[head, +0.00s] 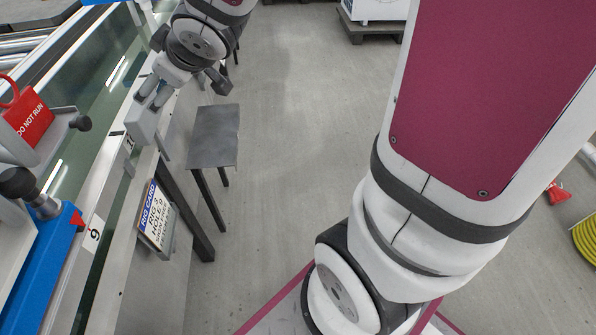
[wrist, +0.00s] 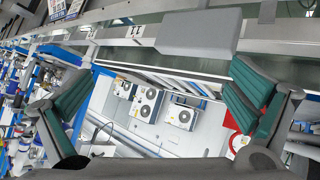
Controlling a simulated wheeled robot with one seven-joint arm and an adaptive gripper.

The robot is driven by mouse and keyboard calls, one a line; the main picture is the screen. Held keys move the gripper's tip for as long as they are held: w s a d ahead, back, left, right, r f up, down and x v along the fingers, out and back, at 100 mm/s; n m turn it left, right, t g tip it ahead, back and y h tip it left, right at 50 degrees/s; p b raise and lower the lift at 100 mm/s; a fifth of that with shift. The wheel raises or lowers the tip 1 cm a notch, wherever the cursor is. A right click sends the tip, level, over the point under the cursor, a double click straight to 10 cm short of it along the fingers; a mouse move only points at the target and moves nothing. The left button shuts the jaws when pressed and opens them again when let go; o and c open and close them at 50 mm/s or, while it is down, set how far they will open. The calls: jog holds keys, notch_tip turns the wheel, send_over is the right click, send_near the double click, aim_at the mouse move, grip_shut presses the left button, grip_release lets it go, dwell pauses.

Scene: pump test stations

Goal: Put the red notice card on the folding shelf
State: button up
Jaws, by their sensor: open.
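The red notice card (head: 32,125), marked "DO NOT RUN", stands tilted in a grey holder at the left edge of the head view. A red loop rises from its top. A flat dark grey plate (head: 213,137) on dark legs beside the bench may be the folding shelf; I cannot be sure. My gripper (head: 152,95) is over the bench rail, to the right of the card and apart from it. In the wrist view its green-padded fingers (wrist: 160,100) are spread wide with nothing between them.
A light grey block (head: 142,122) sits on the rail close to my fingers, beside the "11" label; it also shows in the wrist view (wrist: 200,33). A printed rig card (head: 152,215) hangs on the bench side. A blue fixture (head: 50,265) stands at lower left. The middle floor is clear.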

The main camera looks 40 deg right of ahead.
jog(key=s+d+r+m+g+h, duration=0.1)
jog(key=s+d+m+g+h, duration=0.1)
jog(key=s, duration=0.6)
jog(key=s+d+m+g+h, duration=0.2)
jog(key=s+d+g, duration=0.1)
jog(key=s, duration=0.6)
jog(key=s+a+m+g+y, duration=0.1)
jog(key=s+a+g, duration=0.1)
jog(key=s, duration=0.7)
jog(key=s+a+g+y, duration=0.2)
jog(key=s+a+g, duration=0.1)
jog(key=s, duration=0.7)
jog(key=shift+r+m, duration=0.15)
jog(key=shift+m, duration=0.25)
notch_tip(320, 180, up, 32)
jog(key=t+p, duration=0.3)
jog(key=p, duration=2.7)
jog(key=shift+d+t, duration=0.3)
jog(key=shift+t, duration=0.1)
